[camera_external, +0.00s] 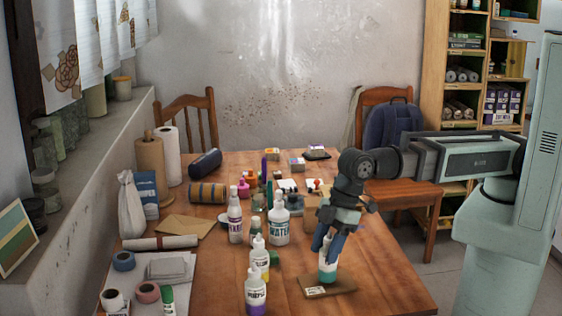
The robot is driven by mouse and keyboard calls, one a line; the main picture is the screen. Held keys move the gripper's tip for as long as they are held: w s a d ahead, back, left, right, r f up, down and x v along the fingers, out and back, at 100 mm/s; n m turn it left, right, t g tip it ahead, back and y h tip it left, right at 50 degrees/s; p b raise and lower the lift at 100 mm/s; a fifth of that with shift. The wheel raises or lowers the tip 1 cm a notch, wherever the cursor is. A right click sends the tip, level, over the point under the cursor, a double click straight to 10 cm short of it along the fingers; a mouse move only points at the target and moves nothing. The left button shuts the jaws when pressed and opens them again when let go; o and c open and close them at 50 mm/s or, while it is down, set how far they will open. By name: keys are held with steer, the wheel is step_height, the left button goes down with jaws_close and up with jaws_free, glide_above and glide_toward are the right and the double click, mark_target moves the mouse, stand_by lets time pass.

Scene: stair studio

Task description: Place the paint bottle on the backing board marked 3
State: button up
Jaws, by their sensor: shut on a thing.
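A white paint bottle with a teal lower part (327,272) is upright at the right front of the table. My gripper (328,247) is shut on its upper part from above and hides its top. A flat brown backing board (342,286) lies under the bottle. The bottle's base overlaps the board in the picture; I cannot tell whether it touches or hangs just above. A small pale label shows on the board's front, but I cannot read its mark.
Several other bottles stand left of my gripper: a large white one (279,228), a purple-labelled one (235,222), a yellow one (260,260) and a purple one (255,293). The table's right front (395,280) is clear.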

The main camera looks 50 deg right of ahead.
steer(key=shift+f, duration=0.35)
steer(key=shift+f, duration=0.15)
steer(key=o, duration=1.1)
steer(key=shift+v, duration=6.15)
